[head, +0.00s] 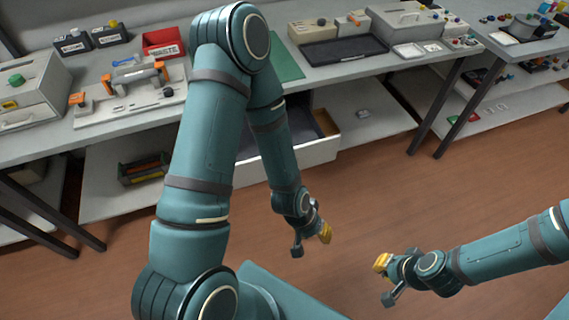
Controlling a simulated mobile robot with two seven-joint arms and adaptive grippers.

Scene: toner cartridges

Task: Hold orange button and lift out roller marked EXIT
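A light grey unit (132,108) sits on the bench at the left. A grey roller assembly (134,76) with orange end pieces lies across it. I cannot read an EXIT mark at this size. My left gripper (311,244) hangs low over the floor in front of the bench, open and empty. My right gripper (384,281) is over the floor to its right, also open and empty. Both are well apart from the unit.
A red bin marked WASTE (163,43), dark labelled containers (73,43) and a grey box with a green knob (30,90) surround the unit. An open drawer (290,161) juts out below. Right of it are a dark tray (344,51) and a second table (535,47).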

